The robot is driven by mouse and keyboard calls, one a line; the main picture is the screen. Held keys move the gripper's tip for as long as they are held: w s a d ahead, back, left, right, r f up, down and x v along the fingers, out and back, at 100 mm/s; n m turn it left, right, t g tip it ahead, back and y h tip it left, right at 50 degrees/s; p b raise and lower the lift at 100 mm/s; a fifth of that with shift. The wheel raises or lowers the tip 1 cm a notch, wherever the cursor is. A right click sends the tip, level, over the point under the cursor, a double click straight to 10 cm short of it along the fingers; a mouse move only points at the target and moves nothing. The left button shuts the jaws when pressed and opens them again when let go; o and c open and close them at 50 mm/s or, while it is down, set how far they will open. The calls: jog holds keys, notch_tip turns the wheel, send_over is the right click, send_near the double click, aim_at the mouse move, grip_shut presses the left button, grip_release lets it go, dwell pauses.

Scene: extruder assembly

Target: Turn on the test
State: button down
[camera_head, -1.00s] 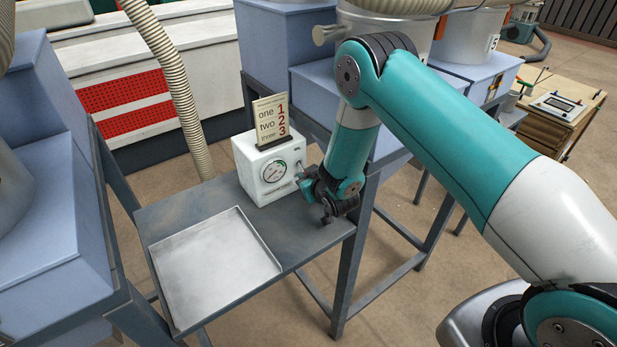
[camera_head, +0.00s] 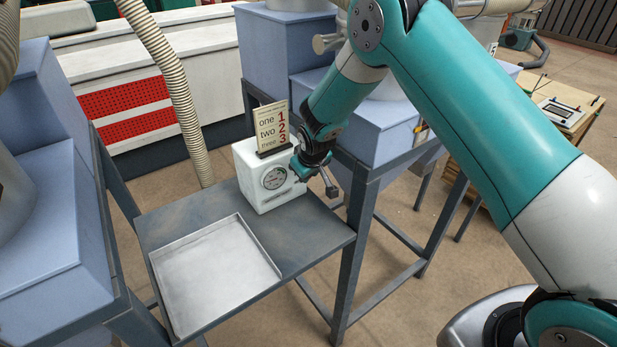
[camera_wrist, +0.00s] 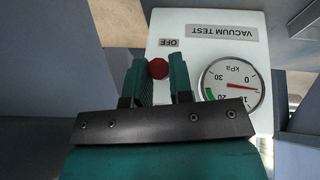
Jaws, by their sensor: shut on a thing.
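The vacuum test box (camera_head: 265,205) is a white unit with a round dial and stands upright at the back of the grey table. In the wrist view the box (camera_wrist: 195,22) appears upside down, with an OFF label and a dial (camera_wrist: 231,87) with a red needle. A red knob (camera_wrist: 158,68) sits on the face near the OFF label, between my fingers. My gripper (camera_wrist: 158,76) is shut on it. In the head view my gripper (camera_head: 299,168) is at the right side of the box, and my wrist hides the knob.
A shallow metal tray (camera_head: 215,275) lies on the table (camera_head: 185,218) in front of the box. A one-two-three sign (camera_head: 270,128) stands on the box. A ribbed hose (camera_head: 172,80) hangs behind. Blue machine housings stand left and right. Bare table lies between tray and box.

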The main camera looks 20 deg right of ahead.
jog(key=shift+w+a+r+g+h, duration=0.1)
jog(key=shift+w+r+g+h, duration=0.15)
jog(key=shift+g, duration=0.4)
jog(key=shift+w+r+g+h, duration=0.15)
jog(key=shift+r+g, duration=0.1)
jog(key=shift+g, duration=0.4)
jog(key=c, duration=1)
grip_release()
jog(key=shift+r, duration=0.1)
jog(key=b+v, duration=0.6)
jog(key=v, duration=1.1)
jog(key=shift+r+b, duration=0.2)
jog(key=shift+b, duration=0.1)
